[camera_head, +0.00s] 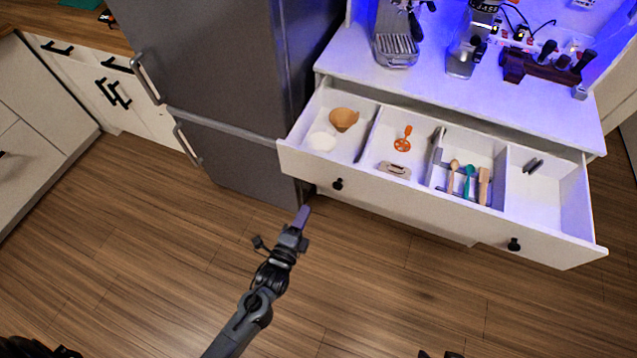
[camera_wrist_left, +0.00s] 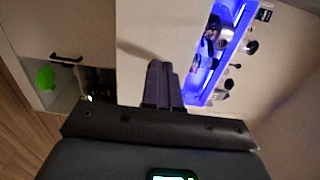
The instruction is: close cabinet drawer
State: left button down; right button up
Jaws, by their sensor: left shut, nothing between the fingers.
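The white cabinet drawer (camera_head: 400,198) is pulled open in the head view, with two black knobs on its front. Inside its compartments lie a tan cup, an orange utensil and several wooden and green utensils. My left gripper (camera_head: 303,216) is shut and empty, in front of the drawer's left end and apart from the left knob (camera_head: 338,184). The shut fingers also show in the left wrist view (camera_wrist_left: 163,84). Of my right gripper, only a small dark part may show at the bottom edge of the head view; its fingers are not visible.
A grey fridge (camera_head: 225,75) with handles stands left of the cabinet. On the white countertop (camera_head: 430,90) stand an espresso machine (camera_head: 397,45), a grinder (camera_head: 468,45) and a dark wooden holder (camera_head: 545,70). The wood floor (camera_head: 390,290) in front of the drawer is clear.

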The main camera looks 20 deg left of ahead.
pick_arm(q)
jog(key=b, duration=0.2)
send_near(323, 174)
jog(key=w, duration=0.5)
jog(key=shift+w+a+r, duration=0.15)
jog(key=shift+a, duration=0.05)
jog(key=shift+w, duration=0.75)
jog(key=shift+w, duration=0.1)
